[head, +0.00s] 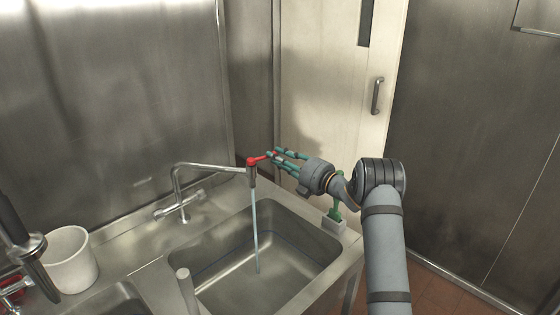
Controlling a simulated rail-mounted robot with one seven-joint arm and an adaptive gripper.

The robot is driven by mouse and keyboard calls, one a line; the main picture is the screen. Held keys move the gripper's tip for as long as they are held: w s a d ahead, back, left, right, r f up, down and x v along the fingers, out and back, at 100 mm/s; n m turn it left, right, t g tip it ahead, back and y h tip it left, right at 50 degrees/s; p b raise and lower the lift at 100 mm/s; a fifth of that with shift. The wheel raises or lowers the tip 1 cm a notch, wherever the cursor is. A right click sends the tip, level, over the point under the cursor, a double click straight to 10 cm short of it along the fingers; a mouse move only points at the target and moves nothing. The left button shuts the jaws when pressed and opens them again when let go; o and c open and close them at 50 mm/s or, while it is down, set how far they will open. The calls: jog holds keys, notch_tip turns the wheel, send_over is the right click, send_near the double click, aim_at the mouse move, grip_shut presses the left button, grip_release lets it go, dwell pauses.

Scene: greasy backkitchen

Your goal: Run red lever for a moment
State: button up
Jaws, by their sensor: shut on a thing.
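The red lever (259,160) sits on the faucet's dark spout end, at the tip of the long swung-out pipe. A thin stream of water (256,232) runs from the spout (252,178) into the steel sink basin (215,262). My gripper (276,155) reaches in from the right with its teal fingers at the lever's right end. The fingers are closed on the lever. The exact contact between the fingertips is too small to see clearly.
A white bucket (70,262) stands on the counter at the left. A pale door with a handle (377,96) stands behind. A grey post (187,290) rises at the sink's front.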

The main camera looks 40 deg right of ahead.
jog(key=shift+w+d+f, duration=0.15)
jog(key=shift+w+f, duration=0.05)
jog(key=shift+w, duration=0.4)
jog(key=shift+w+f+b, duration=0.1)
jog(key=shift+w+b, duration=0.1)
jog(key=shift+b, duration=0.35)
jog(key=shift+w, duration=0.25)
jog(key=o, duration=0.8)
jog(key=shift+c, duration=0.2)
jog(key=shift+o, duration=0.9)
jog(key=shift+w, duration=0.1)
